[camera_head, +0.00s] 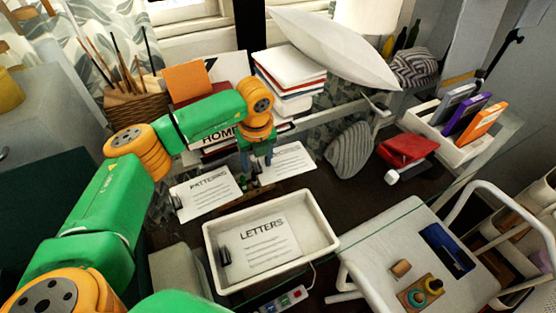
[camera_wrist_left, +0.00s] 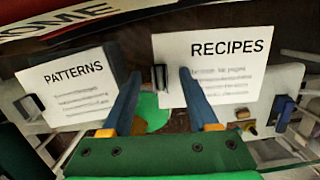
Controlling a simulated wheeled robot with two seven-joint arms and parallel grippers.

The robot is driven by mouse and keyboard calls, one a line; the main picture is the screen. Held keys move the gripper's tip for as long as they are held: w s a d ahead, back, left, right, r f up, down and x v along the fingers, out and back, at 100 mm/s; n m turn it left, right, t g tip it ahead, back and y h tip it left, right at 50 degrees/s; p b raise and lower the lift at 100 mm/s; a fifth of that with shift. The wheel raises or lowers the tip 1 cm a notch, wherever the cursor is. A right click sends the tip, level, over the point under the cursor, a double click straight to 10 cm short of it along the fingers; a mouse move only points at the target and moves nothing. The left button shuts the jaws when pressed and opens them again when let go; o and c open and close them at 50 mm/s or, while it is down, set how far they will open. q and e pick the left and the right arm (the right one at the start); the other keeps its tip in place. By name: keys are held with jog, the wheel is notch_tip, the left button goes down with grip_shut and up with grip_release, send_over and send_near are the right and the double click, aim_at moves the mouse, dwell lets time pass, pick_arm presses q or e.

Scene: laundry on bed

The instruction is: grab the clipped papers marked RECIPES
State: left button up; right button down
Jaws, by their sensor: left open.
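The clipped papers marked RECIPES (camera_wrist_left: 226,68) lie flat, with a dark clip (camera_wrist_left: 160,78) at their left edge in the left wrist view. In the head view the white sheet (camera_head: 290,160) shows beside my gripper, its heading hidden by the gripper. My left gripper (camera_head: 256,170) points down at the sheet's left edge. Its blue fingers are open and empty in the left wrist view (camera_wrist_left: 159,75), and the clip appears between their tips. I cannot tell whether they touch it. My right gripper is not in view.
Papers marked PATTERNS (camera_head: 207,190) lie just left of the gripper. A white tray (camera_head: 327,232) in front holds papers marked LETTERS (camera_head: 263,246). Books (camera_head: 290,80) stand behind. A red item (camera_head: 407,150) and a striped cloth (camera_head: 350,150) lie to the right.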

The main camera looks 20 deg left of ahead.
pick_arm(q)
jog(key=shift+r, duration=0.1)
grip_shut()
